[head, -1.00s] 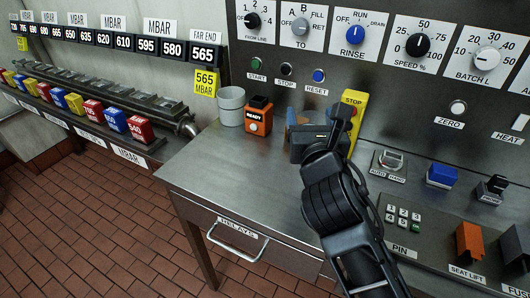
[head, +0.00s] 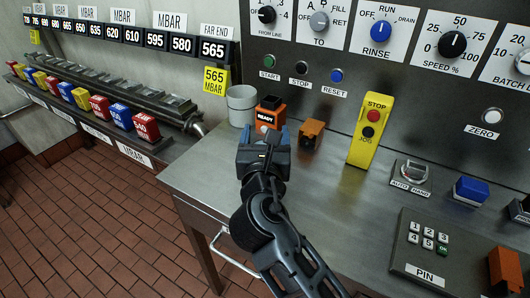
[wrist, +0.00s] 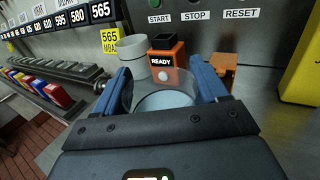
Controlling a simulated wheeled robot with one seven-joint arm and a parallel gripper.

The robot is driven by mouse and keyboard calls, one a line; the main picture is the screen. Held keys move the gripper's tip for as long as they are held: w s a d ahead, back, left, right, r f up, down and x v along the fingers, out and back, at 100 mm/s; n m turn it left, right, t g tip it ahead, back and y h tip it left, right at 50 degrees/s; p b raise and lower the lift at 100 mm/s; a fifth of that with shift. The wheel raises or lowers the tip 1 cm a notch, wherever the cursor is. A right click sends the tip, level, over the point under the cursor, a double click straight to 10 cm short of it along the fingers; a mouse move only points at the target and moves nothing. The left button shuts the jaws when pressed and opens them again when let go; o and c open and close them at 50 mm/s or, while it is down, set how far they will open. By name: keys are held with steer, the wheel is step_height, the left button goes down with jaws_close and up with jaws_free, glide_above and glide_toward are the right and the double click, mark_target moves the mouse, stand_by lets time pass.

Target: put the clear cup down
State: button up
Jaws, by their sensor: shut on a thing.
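The clear cup (wrist: 163,101) shows in the wrist view as a see-through round rim between the two blue fingers. My gripper (wrist: 163,84) is shut on it, one finger on each side. In the head view my gripper (head: 265,136) is over the back left of the steel counter (head: 330,190), in front of the orange READY box (head: 268,113). The cup is hidden there behind my gripper. I cannot tell whether its base touches the counter.
A pale grey pot (head: 241,106) stands left of the READY box. A small orange block (head: 312,135) is just right of my gripper. A yellow STOP/JOG box (head: 371,130) stands farther right. Bare counter lies between it and my arm.

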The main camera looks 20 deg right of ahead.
steer(key=shift+a+f+b, duration=0.1)
steer(key=shift+f+b, duration=0.25)
steer(key=shift+f, duration=1.65)
steer(key=shift+f, duration=0.15)
steer(key=o, duration=1.3)
steer(key=b+v, duration=0.1)
steer(key=v, duration=1.1)
